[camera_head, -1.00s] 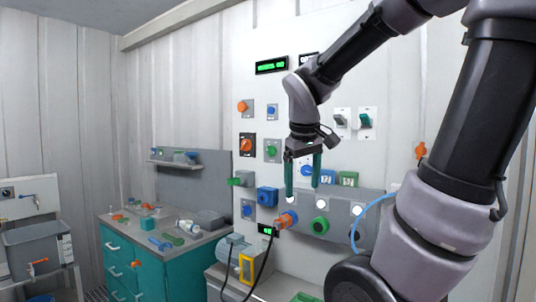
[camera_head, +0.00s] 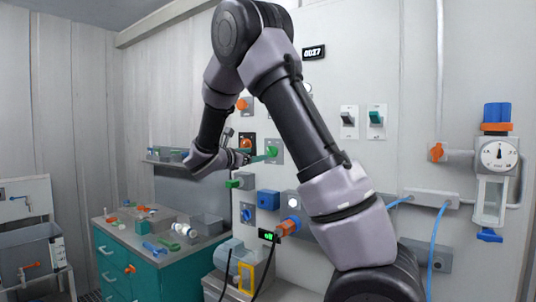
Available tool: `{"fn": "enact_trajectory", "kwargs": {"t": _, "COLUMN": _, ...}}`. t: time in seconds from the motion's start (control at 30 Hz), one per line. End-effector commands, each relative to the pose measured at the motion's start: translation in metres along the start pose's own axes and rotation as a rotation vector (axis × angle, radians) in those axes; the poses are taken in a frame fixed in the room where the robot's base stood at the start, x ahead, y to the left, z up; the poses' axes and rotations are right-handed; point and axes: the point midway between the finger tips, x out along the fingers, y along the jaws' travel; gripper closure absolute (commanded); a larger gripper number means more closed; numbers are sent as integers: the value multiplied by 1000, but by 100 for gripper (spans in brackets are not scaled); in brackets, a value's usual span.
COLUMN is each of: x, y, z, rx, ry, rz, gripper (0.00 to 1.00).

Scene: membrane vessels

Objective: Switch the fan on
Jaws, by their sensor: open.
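No label that I can read marks the fan switch. My gripper (camera_head: 264,156) is at the wall panel, seen side-on, its teal fingers pointing right. Its fingertips overlap the green knob (camera_head: 272,151) on a grey plate; I cannot tell whether they touch it. An orange rotary switch (camera_head: 245,143) on a black plate is just behind the gripper, partly hidden. A small green-lit display (camera_head: 268,235) sits lower on the panel.
My arm crosses the panel's middle and hides several controls. A blue box (camera_head: 268,199) and an orange connector (camera_head: 289,226) stick out below the gripper. A teal cabinet (camera_head: 135,270) with loose parts stands at left.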

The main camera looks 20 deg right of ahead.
Motion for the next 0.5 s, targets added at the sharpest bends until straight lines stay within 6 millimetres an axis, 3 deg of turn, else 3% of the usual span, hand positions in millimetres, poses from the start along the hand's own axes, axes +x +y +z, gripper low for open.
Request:
{"fn": "enact_trajectory", "kwargs": {"t": 0.3, "x": 61, "y": -2, "z": 0, "rx": 2, "ry": 0, "rz": -5, "gripper": 15}}
{"fn": "enact_trajectory", "kwargs": {"t": 0.5, "x": 83, "y": -2, "z": 0, "rx": 3, "ry": 2, "rz": -4, "gripper": 15}}
